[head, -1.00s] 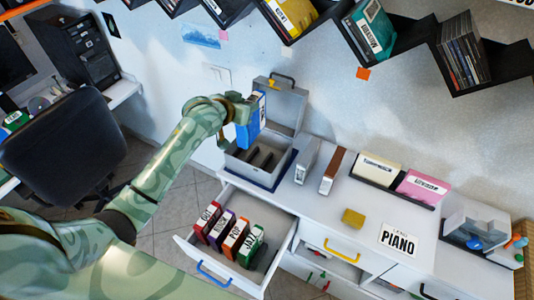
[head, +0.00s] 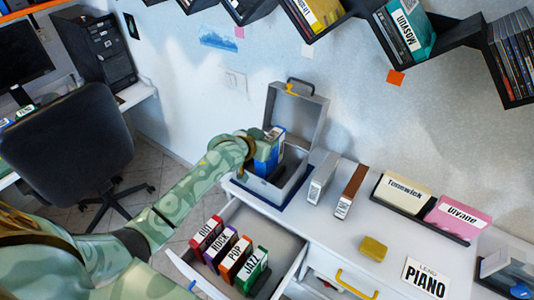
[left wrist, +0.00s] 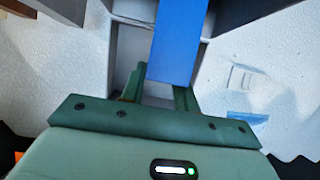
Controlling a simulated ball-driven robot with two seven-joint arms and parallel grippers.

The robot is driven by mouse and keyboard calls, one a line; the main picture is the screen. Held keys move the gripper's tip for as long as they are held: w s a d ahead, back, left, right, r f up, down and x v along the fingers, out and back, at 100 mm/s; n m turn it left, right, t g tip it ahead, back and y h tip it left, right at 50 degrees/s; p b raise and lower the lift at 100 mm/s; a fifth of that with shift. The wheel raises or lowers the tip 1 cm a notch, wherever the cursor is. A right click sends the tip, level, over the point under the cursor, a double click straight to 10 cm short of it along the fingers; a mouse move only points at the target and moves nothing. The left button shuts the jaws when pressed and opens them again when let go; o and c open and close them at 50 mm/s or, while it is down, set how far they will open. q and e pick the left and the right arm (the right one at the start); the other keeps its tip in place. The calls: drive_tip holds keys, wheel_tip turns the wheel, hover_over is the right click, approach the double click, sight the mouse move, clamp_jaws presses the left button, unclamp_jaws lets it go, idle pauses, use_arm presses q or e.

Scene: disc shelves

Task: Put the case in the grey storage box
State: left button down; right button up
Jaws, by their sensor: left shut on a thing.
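The grey storage box (head: 318,108) stands with its lid up at the back left of the white counter. My left gripper (head: 262,152) is shut on a blue case (head: 270,157). The case is upright with its lower part within the box opening. I cannot tell whether it touches the bottom. In the left wrist view the blue case (left wrist: 180,45) stands between the green fingers (left wrist: 160,88). My right gripper is not in view.
An open drawer (head: 290,270) with several labelled cases is below the box. A grey case (head: 321,180) and a brown case (head: 350,192) stand right of the box. A yellow block (head: 373,248) and a PIANO card (head: 426,276) lie farther right.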

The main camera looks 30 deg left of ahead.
use_arm(q)
wheel_tip(320, 180, down, 3)
drive_tip(key=shift+f+b, duration=0.2)
drive_tip(key=shift+b, duration=0.25)
drive_tip(key=c, duration=1.1)
unclamp_jaws()
drive_tip(key=shift+f, duration=0.1)
drive_tip(key=shift+o, duration=0.2)
drive_tip(key=p+v, duration=0.3)
drive_tip(key=v, duration=0.9)
